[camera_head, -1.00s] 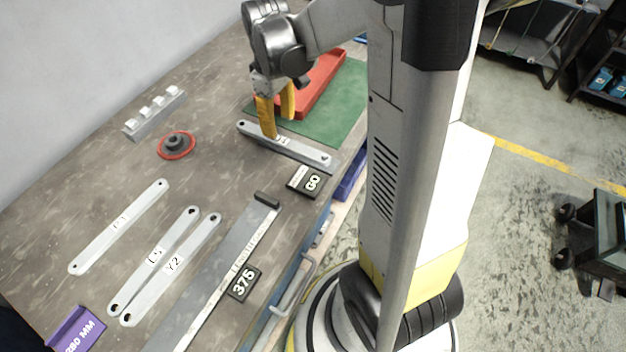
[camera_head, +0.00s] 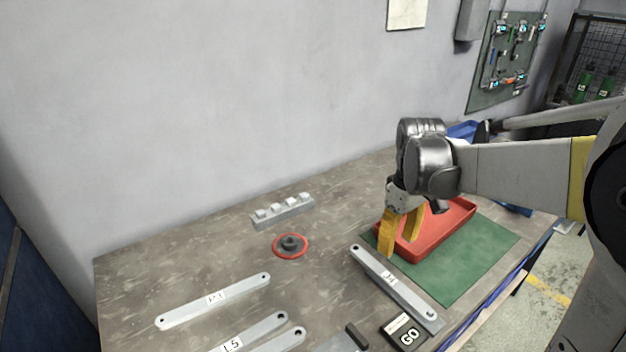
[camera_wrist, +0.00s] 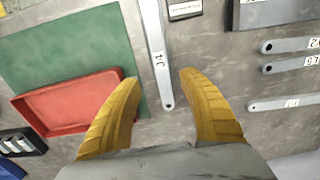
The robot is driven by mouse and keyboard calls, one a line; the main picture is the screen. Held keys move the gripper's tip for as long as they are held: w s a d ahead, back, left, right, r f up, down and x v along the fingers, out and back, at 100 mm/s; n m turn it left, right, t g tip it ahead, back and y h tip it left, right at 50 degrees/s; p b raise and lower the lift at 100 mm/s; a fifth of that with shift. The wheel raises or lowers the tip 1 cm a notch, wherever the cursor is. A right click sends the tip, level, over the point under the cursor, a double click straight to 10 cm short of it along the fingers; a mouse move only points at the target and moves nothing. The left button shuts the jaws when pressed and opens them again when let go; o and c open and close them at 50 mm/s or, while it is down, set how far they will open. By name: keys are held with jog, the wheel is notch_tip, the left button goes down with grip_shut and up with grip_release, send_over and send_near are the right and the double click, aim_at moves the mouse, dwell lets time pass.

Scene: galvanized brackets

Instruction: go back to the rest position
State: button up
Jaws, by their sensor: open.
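My gripper (camera_head: 403,232) has yellow fingers and is open and empty. In the head view it hangs above the table, over the far end of a grey bracket with a label (camera_head: 395,286) and the near left side of the red tray. In the wrist view the fingers (camera_wrist: 160,85) stand wide apart. That bracket (camera_wrist: 155,50), labelled J4 or similar, lies on the table with its end showing between them.
The red tray (camera_head: 462,216) sits on a green mat (camera_head: 485,258). A ringed dark part (camera_head: 291,243) and a grey pegged block (camera_head: 283,211) lie left of my gripper. More brackets (camera_head: 213,301) and a GO block (camera_head: 403,333) lie nearer. A wall stands behind.

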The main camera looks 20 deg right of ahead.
jog(key=s+a+r+m+t, duration=0.3)
jog(key=s+a+t, duration=0.4)
jog(key=s+a, duration=0.3)
jog(key=a+m, duration=0.1)
jog(key=a, duration=0.2)
jog(key=shift+s+a, duration=0.25)
jog(key=shift+s, duration=0.15)
